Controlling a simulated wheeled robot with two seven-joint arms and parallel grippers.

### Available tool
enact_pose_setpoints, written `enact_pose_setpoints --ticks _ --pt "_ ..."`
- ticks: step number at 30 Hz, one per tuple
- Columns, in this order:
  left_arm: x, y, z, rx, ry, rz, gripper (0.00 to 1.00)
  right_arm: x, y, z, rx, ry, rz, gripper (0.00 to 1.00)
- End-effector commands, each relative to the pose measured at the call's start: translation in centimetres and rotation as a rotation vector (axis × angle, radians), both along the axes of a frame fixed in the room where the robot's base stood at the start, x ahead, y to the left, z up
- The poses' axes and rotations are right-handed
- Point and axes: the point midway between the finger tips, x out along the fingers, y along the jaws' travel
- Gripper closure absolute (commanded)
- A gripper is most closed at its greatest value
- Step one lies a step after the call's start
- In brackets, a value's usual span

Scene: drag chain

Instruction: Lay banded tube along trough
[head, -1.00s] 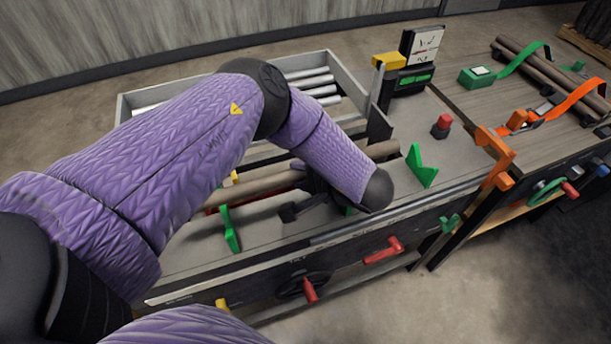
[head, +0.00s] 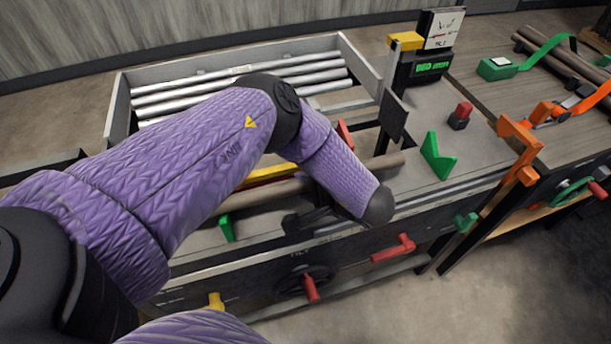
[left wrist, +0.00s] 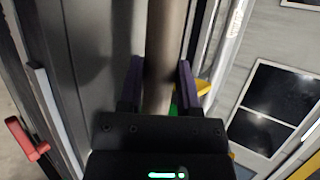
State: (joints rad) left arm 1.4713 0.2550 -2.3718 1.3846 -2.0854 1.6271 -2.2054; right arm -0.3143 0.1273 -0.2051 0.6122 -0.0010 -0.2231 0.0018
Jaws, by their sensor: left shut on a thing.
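A brown-grey tube (head: 275,191) lies lengthwise over the bench in the head view, partly hidden by my left arm. Its right end (head: 388,162) shows beyond my wrist. My left gripper (head: 310,218) is mostly hidden behind the wrist. In the left wrist view its two dark purple fingers (left wrist: 160,85) are shut on the tube (left wrist: 165,45), one on each side. Green V-shaped supports stand at the left (head: 226,228) and right (head: 438,157); the right one is beyond the tube's end. I cannot tell which part is the trough. My right gripper is out of view.
A grey tray (head: 120,110) with several silver tubes stands behind. A display post (head: 432,65), a red button (head: 461,115) and an orange bracket (head: 520,150) are to the right. Red handles (head: 393,248) line the bench front. Strapped tubes (head: 560,65) lie on the right-hand table.

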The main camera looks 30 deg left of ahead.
Motion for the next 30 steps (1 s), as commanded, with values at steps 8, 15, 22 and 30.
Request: enact_pose_setpoints --ticks 8,15,22,30 --pt "0.0 0.0 0.1 0.001 -0.001 0.000 0.28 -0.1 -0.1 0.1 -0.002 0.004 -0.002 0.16" --pt "0.0 0.0 0.1 0.001 -0.001 0.000 0.16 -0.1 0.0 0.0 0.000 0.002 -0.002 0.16" --pt "-0.4 -2.1 1.7 -0.003 -0.002 -0.005 0.16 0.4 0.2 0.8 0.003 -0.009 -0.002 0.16" --pt "-1.5 -7.2 4.9 -0.001 -0.003 -0.003 0.16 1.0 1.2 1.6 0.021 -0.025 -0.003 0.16"
